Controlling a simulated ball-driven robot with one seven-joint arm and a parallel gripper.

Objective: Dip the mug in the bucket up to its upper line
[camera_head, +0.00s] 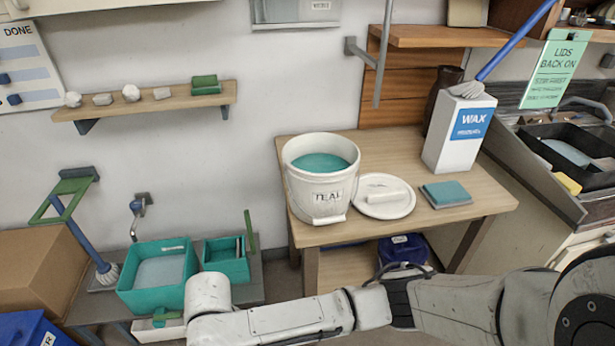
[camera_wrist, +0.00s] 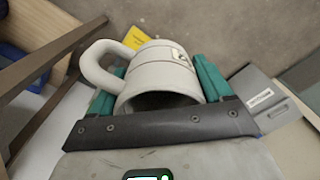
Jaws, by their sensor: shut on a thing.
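A pale grey mug (camera_wrist: 160,72) with a loop handle on its left and a small label on its side is in the wrist view. Its open mouth faces the palm. My gripper (camera_wrist: 158,88) has its teal fingers on either side of the mug and is shut on it. In the head view, my arm hides the mug and fingers. The white bucket (camera_head: 312,195), with a label that seems to read TEAL, stands open on the wooden table, holding teal glaze (camera_head: 320,162). My arm reaches low, left of and nearer than the bucket.
A white lid (camera_head: 384,197), a teal-topped block (camera_head: 446,194) and a white WAX box (camera_head: 459,134) share the wooden table (camera_head: 490,190). Teal tubs (camera_head: 158,276) stand on a low bench at left. A vertical grey pole (camera_head: 383,55) hangs behind the bucket.

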